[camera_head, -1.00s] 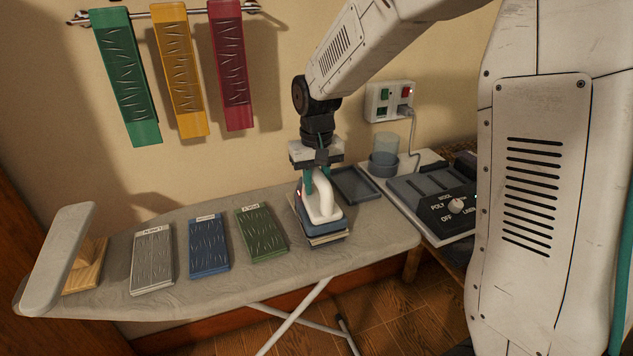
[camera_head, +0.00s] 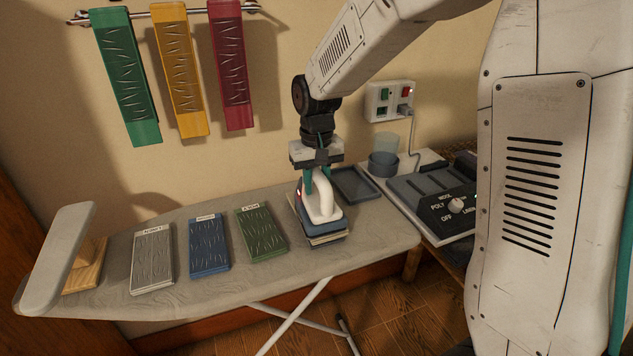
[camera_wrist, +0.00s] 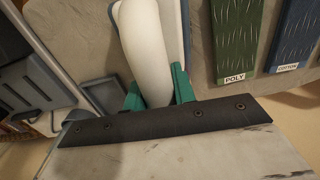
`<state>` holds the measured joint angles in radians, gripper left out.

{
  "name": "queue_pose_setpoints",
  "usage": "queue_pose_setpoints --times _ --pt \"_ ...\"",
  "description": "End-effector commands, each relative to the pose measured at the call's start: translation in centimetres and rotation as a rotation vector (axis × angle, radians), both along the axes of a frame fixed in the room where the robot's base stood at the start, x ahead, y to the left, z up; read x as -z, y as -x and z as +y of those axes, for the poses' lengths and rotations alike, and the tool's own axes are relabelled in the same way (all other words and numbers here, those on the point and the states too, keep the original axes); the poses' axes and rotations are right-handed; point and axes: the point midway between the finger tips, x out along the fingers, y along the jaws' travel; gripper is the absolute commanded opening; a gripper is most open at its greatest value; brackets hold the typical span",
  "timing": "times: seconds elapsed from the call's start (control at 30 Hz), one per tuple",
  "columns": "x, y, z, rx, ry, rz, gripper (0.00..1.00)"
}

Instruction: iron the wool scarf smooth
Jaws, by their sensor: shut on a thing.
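A white-handled iron (camera_head: 323,206) with a blue-grey body stands on a cream-edged folded piece (camera_head: 330,239) on the ironing board (camera_head: 345,262). The iron hides most of that piece, and no label on it shows, so I cannot tell if it is the wool scarf. My gripper (camera_head: 318,183) points down and is shut on the iron's handle. In the wrist view the white handle (camera_wrist: 146,45) runs between my green fingers (camera_wrist: 158,88). A small red light shows on the iron's left side.
Left of the iron lie creased green (camera_head: 261,232), blue (camera_head: 208,243) and grey (camera_head: 152,259) pieces with labels. A sleeve board (camera_head: 58,262) stands at the board's left end. A dark tray (camera_head: 355,186), a dial box (camera_head: 450,208) and a cup (camera_head: 384,160) are to the right. Three scarves hang above.

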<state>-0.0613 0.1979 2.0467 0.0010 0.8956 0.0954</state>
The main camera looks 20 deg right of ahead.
Motion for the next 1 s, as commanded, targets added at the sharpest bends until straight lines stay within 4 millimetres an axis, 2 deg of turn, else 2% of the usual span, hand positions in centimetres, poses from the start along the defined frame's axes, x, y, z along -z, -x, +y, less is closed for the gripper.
queue_pose_setpoints --times 0.53,1.0 --pt "-0.1 0.1 0.0 0.000 0.000 0.003 0.00" --pt "-4.0 0.0 0.0 0.000 0.000 -0.002 0.00"
